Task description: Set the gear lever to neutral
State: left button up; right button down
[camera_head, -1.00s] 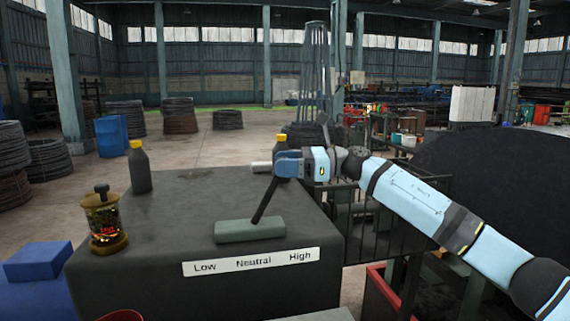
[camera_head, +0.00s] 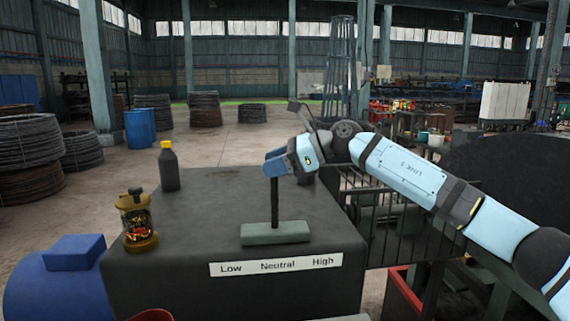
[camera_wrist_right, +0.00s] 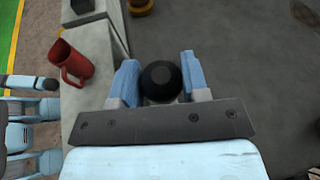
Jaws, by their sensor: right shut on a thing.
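The gear lever (camera_head: 275,205) is a dark rod rising from a grey-green base block (camera_head: 262,235) on the dark console (camera_head: 200,215). It stands about upright, above the word Neutral on the white plate (camera_head: 275,265) marked Low, Neutral, High. My right gripper (camera_head: 277,163) is at the lever's top, its blue fingers closed around it. In the right wrist view the round black knob (camera_wrist_right: 160,82) sits between the two blue fingers, and the rod below is hidden.
A brass and glass oiler (camera_head: 137,222) and a dark yellow-capped bottle (camera_head: 168,166) stand on the console's left side. Behind my gripper, a dark object is mostly hidden. A red mug (camera_wrist_right: 75,62) shows in the wrist view. A railing (camera_head: 385,220) stands right of the console.

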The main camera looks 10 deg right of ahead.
jog(key=c, duration=0.7)
grip_release()
jog(key=shift+r, duration=0.1)
jog(key=shift+o, duration=0.2)
jog(key=shift+w+a, duration=0.1)
jog(key=b+v, duration=0.2)
jog(key=v, duration=1.1)
jog(key=shift+d+b, duration=0.3)
jog(key=shift+d, duration=0.15)
